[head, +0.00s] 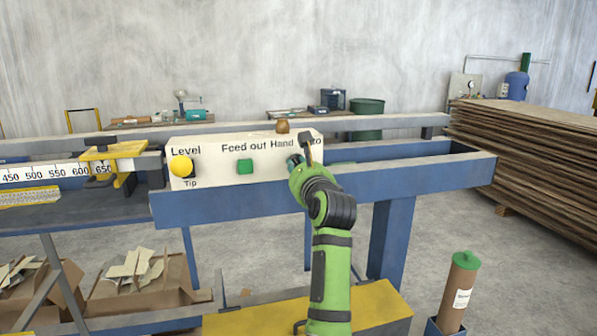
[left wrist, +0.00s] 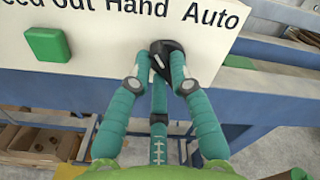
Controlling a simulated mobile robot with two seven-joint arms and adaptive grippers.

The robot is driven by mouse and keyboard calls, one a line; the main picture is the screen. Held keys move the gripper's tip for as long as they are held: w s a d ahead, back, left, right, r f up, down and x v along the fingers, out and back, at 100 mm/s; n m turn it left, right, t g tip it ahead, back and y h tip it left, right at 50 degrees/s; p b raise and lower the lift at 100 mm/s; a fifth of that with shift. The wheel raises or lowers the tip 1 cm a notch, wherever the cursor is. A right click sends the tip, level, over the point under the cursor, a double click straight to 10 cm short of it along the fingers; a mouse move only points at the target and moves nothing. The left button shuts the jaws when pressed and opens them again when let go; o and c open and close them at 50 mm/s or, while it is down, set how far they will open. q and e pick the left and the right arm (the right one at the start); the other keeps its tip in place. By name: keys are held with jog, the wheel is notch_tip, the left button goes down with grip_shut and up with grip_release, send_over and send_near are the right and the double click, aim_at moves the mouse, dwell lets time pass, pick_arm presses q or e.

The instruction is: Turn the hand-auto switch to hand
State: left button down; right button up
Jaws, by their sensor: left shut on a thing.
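The hand-auto switch is a black knob (left wrist: 163,50) with a white mark, on the white control panel (left wrist: 90,42) below the words Hand and Auto. The white mark tilts to the upper left, toward Hand. My left gripper (left wrist: 158,72) is shut on the knob, its teal fingers around it. In the head view my left gripper (head: 293,161) is at the right part of the panel (head: 215,165) and hides the knob and part of the word Auto. My right gripper is in neither view.
A green feed-out button (head: 245,166) and a yellow level knob (head: 181,166) sit on the panel to the left. The blue machine frame (head: 420,178) runs behind and below. A stack of brown sheets (head: 530,150) stands at the right.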

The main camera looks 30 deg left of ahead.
pick_arm(q)
jog(key=c, duration=1.1)
grip_release()
notch_tip(320, 180, up, 10)
jog(key=f, duration=0.1)
jog(key=s+d+f+m+p, duration=0.45)
jog(key=f+m+p, duration=0.35)
jog(key=m+p, duration=0.45)
jog(key=shift+m, duration=0.85)
jog(key=shift+w+d+f+p+x, duration=0.1)
jog(key=shift+w+p+x, duration=0.05)
jog(key=shift+x, duration=0.95)
jog(key=shift+w+d+f+p+x, duration=0.1)
jog(key=shift+d+f+p+x, duration=0.05)
jog(key=shift+x, duration=0.95)
jog(key=shift+w+d+f+p+x, duration=0.1)
jog(key=shift+w+p+x, duration=0.05)
jog(key=shift+x, duration=0.95)
